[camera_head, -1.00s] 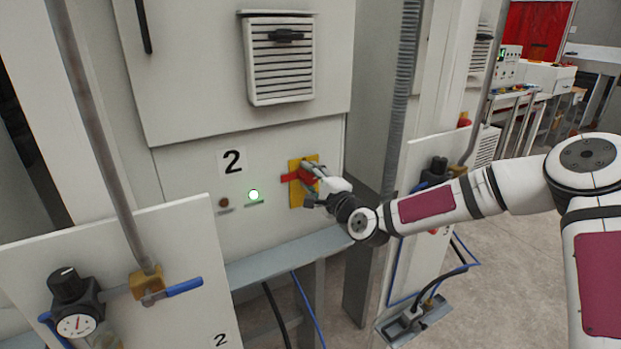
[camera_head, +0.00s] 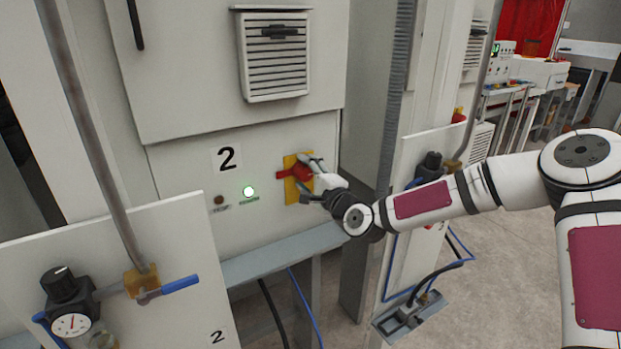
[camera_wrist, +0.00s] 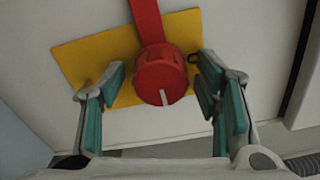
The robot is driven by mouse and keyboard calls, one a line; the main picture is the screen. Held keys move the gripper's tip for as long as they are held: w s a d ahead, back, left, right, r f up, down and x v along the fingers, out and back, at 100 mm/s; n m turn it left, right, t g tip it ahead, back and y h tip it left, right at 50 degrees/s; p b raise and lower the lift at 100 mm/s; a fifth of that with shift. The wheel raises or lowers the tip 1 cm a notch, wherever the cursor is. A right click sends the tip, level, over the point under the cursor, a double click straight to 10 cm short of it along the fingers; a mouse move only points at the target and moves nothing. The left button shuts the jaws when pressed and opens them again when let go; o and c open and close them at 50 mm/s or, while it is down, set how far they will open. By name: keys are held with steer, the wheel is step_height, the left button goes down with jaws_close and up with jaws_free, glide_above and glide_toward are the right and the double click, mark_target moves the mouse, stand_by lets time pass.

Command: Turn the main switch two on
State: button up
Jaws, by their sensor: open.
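Main switch two is a red rotary switch (camera_head: 302,173) on a yellow plate (camera_head: 291,190), on the cabinet panel marked 2. In the wrist view the red knob (camera_wrist: 161,74) shows a white mark at its lower edge, and a red bar runs up from it across the yellow plate (camera_wrist: 84,52). My gripper (camera_head: 312,180) is at the switch. In the wrist view its teal-padded fingers (camera_wrist: 160,103) are open, one on each side of the knob, with gaps between pads and knob.
A dark lamp or button (camera_head: 219,200) is beside the green lamp. A grey ledge (camera_head: 275,255) runs below the panel. A white board with a gauge (camera_head: 71,324) and a blue-handled valve (camera_head: 180,284) stands at front left. A vertical pipe is nearby.

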steer(key=v, duration=1.2)
steer(key=s+f+n+g+h, duration=0.2)
steer(key=s+f+n+g, duration=0.25)
steer(key=n, duration=0.25)
steer(key=s+d+n+g+h, duration=0.3)
steer(key=s+d+n+h, duration=0.1)
steer(key=d, duration=0.2)
steer(key=s+d+r+n+h, duration=0.2)
steer(key=s+d+r+h, duration=0.3)
steer(key=s+d+r, duration=0.55)
steer(key=s+r+g, duration=0.1)
steer(key=s+r, duration=0.2)
steer(key=s, duration=0.4)
steer(key=s+d+r+n+g+y, duration=0.1)
steer(key=s+r, duration=0.1)
steer(key=s, duration=0.6)
steer(key=shift+s+d+r, duration=0.15)
steer(key=shift+r, duration=0.25)
